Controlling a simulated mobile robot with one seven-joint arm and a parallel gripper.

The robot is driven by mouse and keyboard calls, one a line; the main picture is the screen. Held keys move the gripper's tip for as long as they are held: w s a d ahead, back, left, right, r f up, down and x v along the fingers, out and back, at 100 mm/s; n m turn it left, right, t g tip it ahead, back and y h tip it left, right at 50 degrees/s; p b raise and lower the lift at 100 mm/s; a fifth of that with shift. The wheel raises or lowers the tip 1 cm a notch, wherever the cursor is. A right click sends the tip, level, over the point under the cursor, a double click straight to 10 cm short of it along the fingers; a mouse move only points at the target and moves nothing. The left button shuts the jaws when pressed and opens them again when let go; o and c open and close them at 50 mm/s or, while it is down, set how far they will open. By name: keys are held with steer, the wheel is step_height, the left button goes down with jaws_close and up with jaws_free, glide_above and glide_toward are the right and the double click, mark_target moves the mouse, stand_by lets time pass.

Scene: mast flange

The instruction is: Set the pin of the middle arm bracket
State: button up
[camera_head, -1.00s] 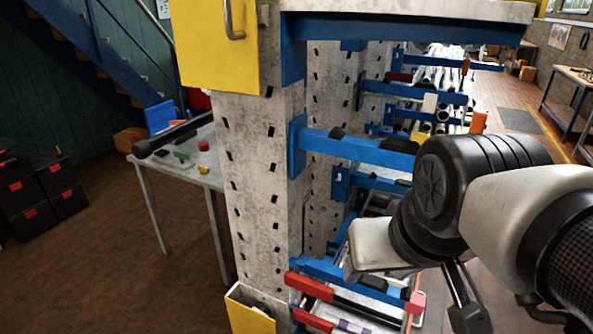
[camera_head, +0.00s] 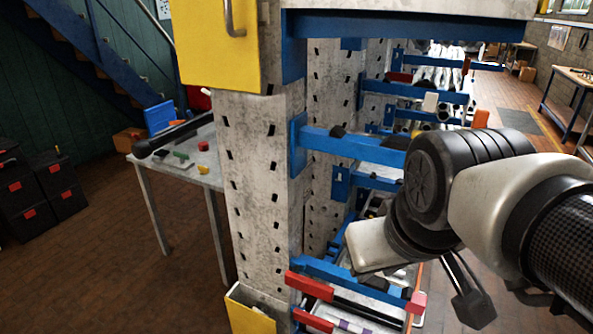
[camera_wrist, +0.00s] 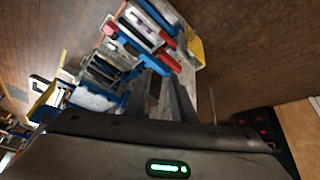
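The grey perforated mast column (camera_head: 258,190) carries blue arm brackets at several heights. The middle arm bracket (camera_head: 355,147) is a blue bar reaching right from a plate on the column, with my arm hiding its right end. A small dark knob (camera_head: 337,131) sits on top of it; I cannot tell whether this is the pin. My gripper (camera_wrist: 160,82) shows in the wrist view with two dark fingers apart and nothing visible between them. They point toward the column and its blue and red bars. In the head view I cannot make out the fingertips clearly.
An upper blue bracket (camera_head: 400,25) and a lower blue bracket (camera_head: 345,275) lie above and below. Red-ended bars (camera_head: 309,286) stick out at the bottom. A grey side table (camera_head: 190,165) with small parts stands left. Open floor (camera_head: 110,270) lies at the front left.

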steer(key=w+f+n+b, duration=0.1)
steer(key=f+n, duration=0.1)
steer(key=w+f+n+b, duration=0.1)
steer(key=f+n+b, duration=0.1)
steer(key=w+f+n+b, duration=0.1)
steer(key=f+n, duration=0.1)
steer(key=f, duration=0.1)
steer(key=shift+w+a+n+g+h, duration=0.3)
steer(key=shift+a, duration=0.1)
jaws_close()
steer(key=n+g+h+b, duration=0.1)
steer(key=n+b, duration=1.4)
steer(key=n, duration=0.7)
glide_toward(321, 296)
steer(key=x, duration=0.3)
steer(key=s+x, duration=0.1)
steer(key=x, duration=0.1)
steer(key=shift+d+f, duration=0.2)
steer(key=shift+f, duration=0.4)
